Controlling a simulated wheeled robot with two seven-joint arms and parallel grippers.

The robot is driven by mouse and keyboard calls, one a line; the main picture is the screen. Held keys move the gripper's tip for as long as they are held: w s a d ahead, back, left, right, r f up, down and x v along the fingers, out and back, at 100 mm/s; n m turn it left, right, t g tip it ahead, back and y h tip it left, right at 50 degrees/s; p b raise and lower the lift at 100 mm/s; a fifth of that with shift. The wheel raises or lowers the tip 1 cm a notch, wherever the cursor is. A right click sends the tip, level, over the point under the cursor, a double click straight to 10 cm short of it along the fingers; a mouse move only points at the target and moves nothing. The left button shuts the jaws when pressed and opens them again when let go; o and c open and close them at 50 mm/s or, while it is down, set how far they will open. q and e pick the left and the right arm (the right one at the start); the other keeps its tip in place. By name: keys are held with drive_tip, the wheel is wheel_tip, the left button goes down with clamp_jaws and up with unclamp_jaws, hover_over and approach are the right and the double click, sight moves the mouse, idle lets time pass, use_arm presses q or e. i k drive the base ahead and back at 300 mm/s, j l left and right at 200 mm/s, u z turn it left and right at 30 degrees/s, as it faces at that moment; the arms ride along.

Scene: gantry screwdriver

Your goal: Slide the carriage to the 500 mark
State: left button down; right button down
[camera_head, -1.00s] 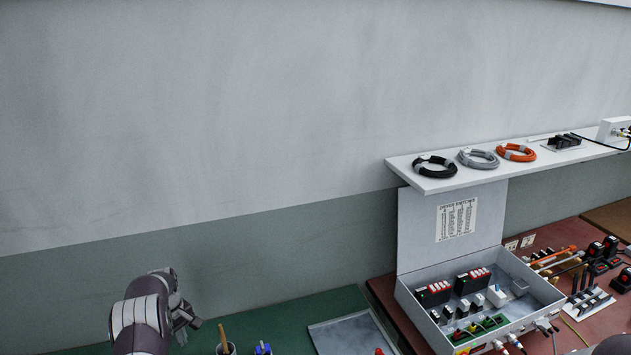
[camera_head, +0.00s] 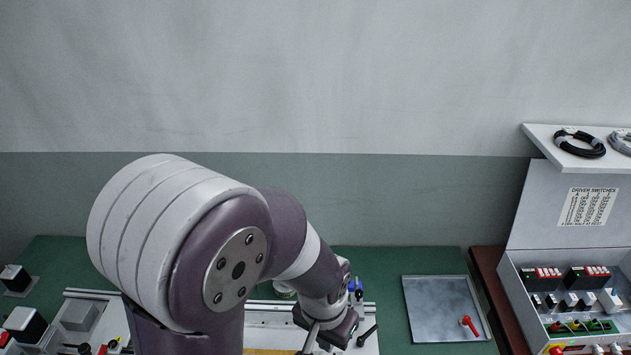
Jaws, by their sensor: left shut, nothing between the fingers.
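My left arm fills the lower middle of the head view. Its gripper (camera_head: 312,338) points down over the right part of a white gantry rail (camera_head: 270,318) and is shut with nothing in it. A yellow strip (camera_head: 262,352) shows at the bottom edge below the rail; no marks can be read on it. A black-knobbed handle (camera_head: 366,336) stands just right of the gripper, apart from it. I cannot make out the carriage; my arm hides the middle of the rail. My right gripper is not in view.
A grey metal tray (camera_head: 440,300) with a red-handled item (camera_head: 467,322) lies to the right on the green bench. An open grey switch case (camera_head: 518,290) stands further right, below a shelf with cable coils (camera_head: 580,143). White and black devices (camera_head: 24,322) sit at the left.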

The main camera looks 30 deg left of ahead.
sight(112, 334)
drive_tip(key=u, duration=2.65)
drive_tip(key=i+j+z, duration=0.1)
drive_tip(key=j+z, duration=0.25)
drive_tip(key=i+j+z, duration=0.1)
drive_tip(key=j+z, duration=0.6)
drive_tip(key=j, duration=0.15)
